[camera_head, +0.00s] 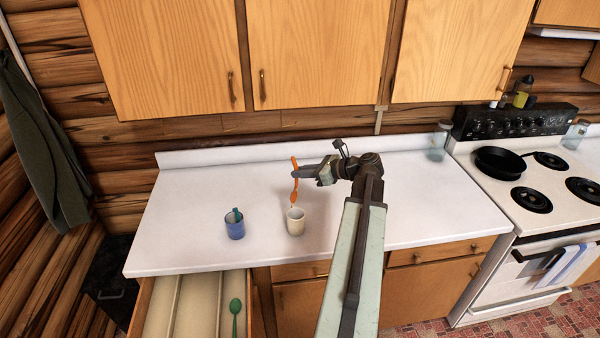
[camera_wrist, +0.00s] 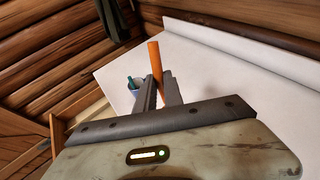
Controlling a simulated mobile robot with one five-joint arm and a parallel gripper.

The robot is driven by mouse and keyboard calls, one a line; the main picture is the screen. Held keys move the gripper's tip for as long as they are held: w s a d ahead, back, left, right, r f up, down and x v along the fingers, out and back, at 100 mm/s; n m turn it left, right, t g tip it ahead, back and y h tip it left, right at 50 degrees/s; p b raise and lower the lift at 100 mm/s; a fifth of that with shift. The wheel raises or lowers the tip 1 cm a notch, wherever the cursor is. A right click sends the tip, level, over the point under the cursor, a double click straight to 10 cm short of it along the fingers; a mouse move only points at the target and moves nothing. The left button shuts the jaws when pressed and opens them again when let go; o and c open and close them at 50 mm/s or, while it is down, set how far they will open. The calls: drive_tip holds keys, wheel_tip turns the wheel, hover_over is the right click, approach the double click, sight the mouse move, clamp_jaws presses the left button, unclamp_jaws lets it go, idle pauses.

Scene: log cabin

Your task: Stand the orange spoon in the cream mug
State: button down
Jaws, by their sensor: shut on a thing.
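My gripper (camera_head: 298,174) is shut on the orange spoon (camera_head: 294,164) and holds it about upright, handle end up and bowl end down. The spoon's lower end is just above the cream mug (camera_head: 296,224), close over its rim, and seems to be outside it. The mug stands upright on the white counter. In the wrist view the spoon's orange handle (camera_wrist: 155,58) rises between the fingers (camera_wrist: 160,92). The cream mug is not visible in the wrist view.
A blue mug (camera_head: 235,229) with a teal utensil stands left of the cream mug on the white counter (camera_head: 410,205). An open drawer (camera_head: 158,310) below holds a green spoon (camera_head: 235,308). A glass jar (camera_head: 438,143) and stove (camera_head: 545,180) are at the right. Cabinets (camera_head: 310,50) hang above.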

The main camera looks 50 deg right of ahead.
drive_tip(key=shift+f+b, duration=4.8)
drive_tip(key=shift+f, duration=0.35)
drive_tip(key=c, duration=1.4)
unclamp_jaws()
drive_tip(key=p, duration=0.3)
approach(294, 195)
drive_tip(key=shift+s+r, duration=0.2)
drive_tip(key=shift+s, duration=0.25)
